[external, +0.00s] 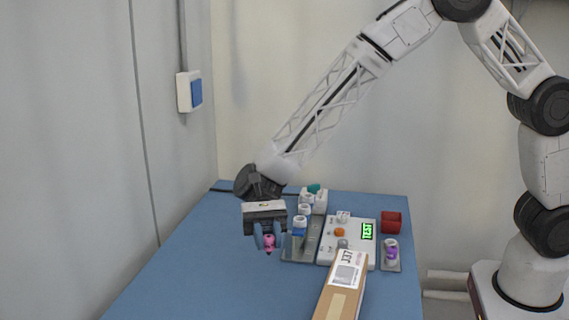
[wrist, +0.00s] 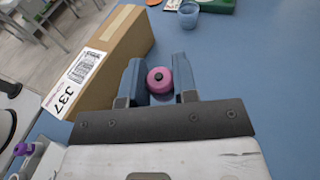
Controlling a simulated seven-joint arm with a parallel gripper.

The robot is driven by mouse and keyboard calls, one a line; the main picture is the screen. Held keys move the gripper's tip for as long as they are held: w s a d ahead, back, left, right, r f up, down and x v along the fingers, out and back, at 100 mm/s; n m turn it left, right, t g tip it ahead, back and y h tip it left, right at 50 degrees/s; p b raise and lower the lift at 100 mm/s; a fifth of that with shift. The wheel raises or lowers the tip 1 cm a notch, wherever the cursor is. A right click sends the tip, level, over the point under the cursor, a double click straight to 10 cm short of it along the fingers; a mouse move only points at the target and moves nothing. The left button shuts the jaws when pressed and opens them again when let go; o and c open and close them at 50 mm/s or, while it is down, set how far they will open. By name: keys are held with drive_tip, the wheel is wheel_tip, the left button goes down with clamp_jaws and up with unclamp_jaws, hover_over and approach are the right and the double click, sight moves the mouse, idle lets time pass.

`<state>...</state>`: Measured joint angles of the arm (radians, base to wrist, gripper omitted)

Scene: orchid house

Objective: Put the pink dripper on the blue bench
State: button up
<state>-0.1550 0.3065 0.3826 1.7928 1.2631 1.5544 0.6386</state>
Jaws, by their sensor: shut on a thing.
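The pink dripper (external: 269,243) is between the fingers of my gripper (external: 268,238), which is shut on it. In the wrist view the dripper (wrist: 159,80) shows as a pink round body with a dark tip, between the two blue-grey fingers of my gripper (wrist: 159,82). The blue bench (external: 190,265) lies below, and its surface also fills much of the wrist view (wrist: 250,70). My gripper points down over the bench, left of the grey racks. I cannot tell whether the dripper touches the bench.
The bench's left part is clear.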

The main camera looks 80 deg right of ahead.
drive_tip(key=shift+f, duration=0.75)
hover_over(271, 291)
drive_tip(key=shift+d+f, duration=0.1)
drive_tip(key=shift+f, duration=3)
drive_tip(key=shift+f, duration=1.9)
drive_tip(key=shift+f, duration=0.1)
drive_tip(key=o, duration=1)
